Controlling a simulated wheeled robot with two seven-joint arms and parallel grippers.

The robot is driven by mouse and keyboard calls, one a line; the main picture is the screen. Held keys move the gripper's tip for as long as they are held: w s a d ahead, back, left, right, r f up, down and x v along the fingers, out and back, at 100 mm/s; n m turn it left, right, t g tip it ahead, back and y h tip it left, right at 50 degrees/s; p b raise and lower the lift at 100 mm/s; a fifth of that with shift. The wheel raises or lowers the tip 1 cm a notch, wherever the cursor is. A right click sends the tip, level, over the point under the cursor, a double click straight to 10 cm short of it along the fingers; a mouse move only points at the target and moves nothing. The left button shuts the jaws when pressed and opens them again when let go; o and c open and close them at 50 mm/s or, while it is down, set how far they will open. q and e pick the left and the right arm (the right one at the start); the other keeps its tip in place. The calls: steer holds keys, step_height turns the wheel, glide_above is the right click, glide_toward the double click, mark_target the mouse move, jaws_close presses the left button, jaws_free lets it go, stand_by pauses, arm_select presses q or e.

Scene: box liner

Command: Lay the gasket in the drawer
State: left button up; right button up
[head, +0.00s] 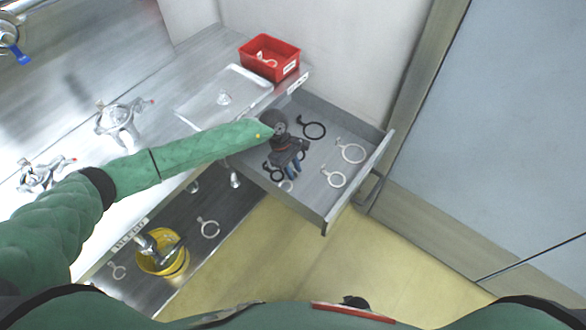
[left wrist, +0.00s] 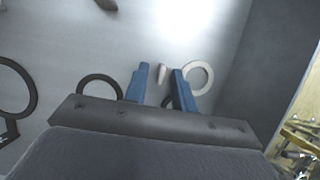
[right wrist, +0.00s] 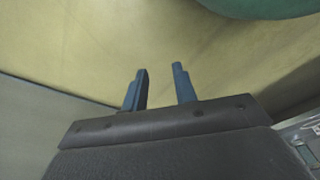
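The open grey drawer (head: 358,186) holds several ring-shaped gaskets with tabs. They include a black one (head: 325,131), a white one (head: 352,162) and another white one (head: 345,179). Smaller dark rings lie near my left gripper (head: 293,169), which points down into the drawer. In the left wrist view its blue fingers (left wrist: 160,82) are apart. A pale ring (left wrist: 209,78) lies just beyond the right finger and a dark ring (left wrist: 118,84) beside the left finger. I cannot tell whether the fingers touch any ring. My right gripper (right wrist: 157,76) is open and empty above the floor.
A red bin (head: 285,70) with a pale ring stands behind the drawer on the steel counter, near a clear tray (head: 190,112). A yellow bucket (head: 178,264) and a loose pale ring (head: 217,231) are on the lower shelf. The floor right of the drawer is clear.

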arm_select(q)
steer(key=shift+r, duration=0.1)
arm_select(e)
steer(key=shift+s, duration=0.25)
